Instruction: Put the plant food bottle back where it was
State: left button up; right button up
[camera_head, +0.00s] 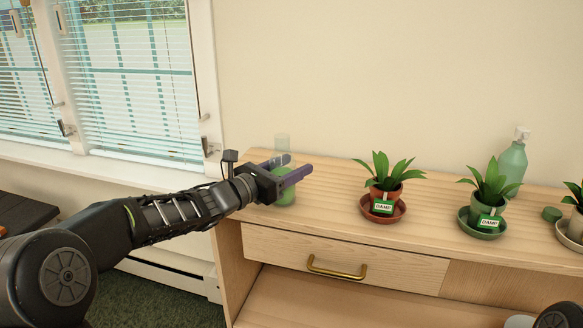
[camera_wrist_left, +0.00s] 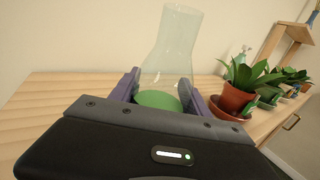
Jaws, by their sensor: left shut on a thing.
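A clear bottle (camera_wrist_left: 170,50) with green contents, which looks like the plant food bottle, is between the fingers of my left gripper (camera_wrist_left: 160,88). In the head view my left gripper (camera_head: 290,172) is shut around this bottle (camera_head: 284,196), at the left end of the wooden cabinet top (camera_head: 330,190). The bottle is upright, and the gripper hides its middle. I cannot tell whether its base touches the wood. My right gripper is not in view.
To the right stand potted plants with saucers: a terracotta one (camera_head: 384,188), a green one (camera_head: 489,197) and a pale one (camera_head: 575,222) at the edge. A green pump bottle (camera_head: 513,163) stands behind. A window (camera_head: 125,80) is left.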

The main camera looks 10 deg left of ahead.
pick_arm(q)
jog(key=o, duration=1.7)
jog(key=shift+f, duration=0.1)
jog(key=v, duration=1.2)
